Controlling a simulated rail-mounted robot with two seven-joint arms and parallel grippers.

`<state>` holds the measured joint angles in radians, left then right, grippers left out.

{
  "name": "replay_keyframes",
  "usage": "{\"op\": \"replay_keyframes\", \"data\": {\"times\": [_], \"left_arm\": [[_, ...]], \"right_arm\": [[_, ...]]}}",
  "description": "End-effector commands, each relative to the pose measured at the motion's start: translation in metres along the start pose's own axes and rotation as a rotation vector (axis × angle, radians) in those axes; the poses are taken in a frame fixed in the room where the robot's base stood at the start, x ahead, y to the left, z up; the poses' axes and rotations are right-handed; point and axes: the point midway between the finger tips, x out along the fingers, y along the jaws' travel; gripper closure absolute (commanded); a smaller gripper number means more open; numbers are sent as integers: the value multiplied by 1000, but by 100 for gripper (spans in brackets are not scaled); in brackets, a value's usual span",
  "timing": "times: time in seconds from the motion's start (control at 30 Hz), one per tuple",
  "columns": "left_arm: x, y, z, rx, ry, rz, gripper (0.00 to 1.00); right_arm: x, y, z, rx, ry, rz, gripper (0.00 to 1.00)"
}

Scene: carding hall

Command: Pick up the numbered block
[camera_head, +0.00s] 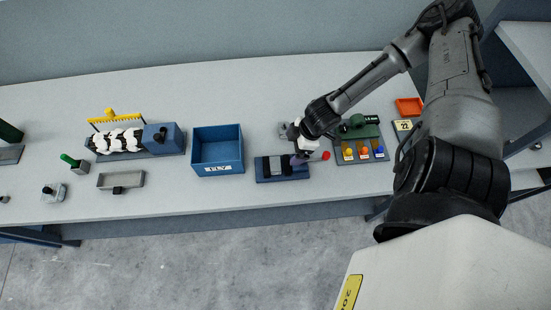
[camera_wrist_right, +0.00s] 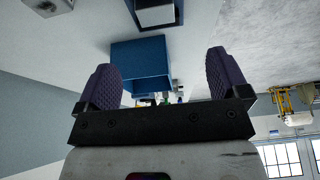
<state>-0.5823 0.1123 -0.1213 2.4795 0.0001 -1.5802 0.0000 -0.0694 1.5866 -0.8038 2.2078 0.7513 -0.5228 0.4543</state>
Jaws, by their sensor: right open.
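A small cream block (camera_head: 403,125) with what looks like "22" on it sits at the right of the table, just below an orange tray. My right gripper (camera_head: 299,158) is well to the left of it, over or beside a blue base with a grey pad (camera_head: 278,170). In the right wrist view the two purple fingers (camera_wrist_right: 166,78) are spread wide with nothing held between them. The numbered block cannot be made out in the wrist view. My left gripper is not in view.
The orange tray (camera_head: 409,104) and a green device with coloured knobs (camera_head: 358,131) stand near the block. A blue "FLY" bin (camera_head: 239,150) stands left of my right gripper and also shows in the wrist view (camera_wrist_right: 150,48). My right arm crosses above the green device.

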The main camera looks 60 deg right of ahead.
Motion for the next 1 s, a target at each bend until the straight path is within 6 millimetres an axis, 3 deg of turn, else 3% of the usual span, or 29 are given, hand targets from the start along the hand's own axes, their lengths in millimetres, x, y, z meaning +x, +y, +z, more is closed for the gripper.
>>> {"op": "replay_keyframes", "data": {"times": [0.17,0.5,0.83,1.0], "left_arm": [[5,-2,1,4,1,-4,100],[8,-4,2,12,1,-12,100],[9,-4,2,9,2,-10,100],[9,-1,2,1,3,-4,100]], "right_arm": [[16,6,3,14,-1,6,6],[69,7,3,13,-1,6,6],[88,7,2,11,-3,6,6],[110,7,0,12,-1,6,6]]}}
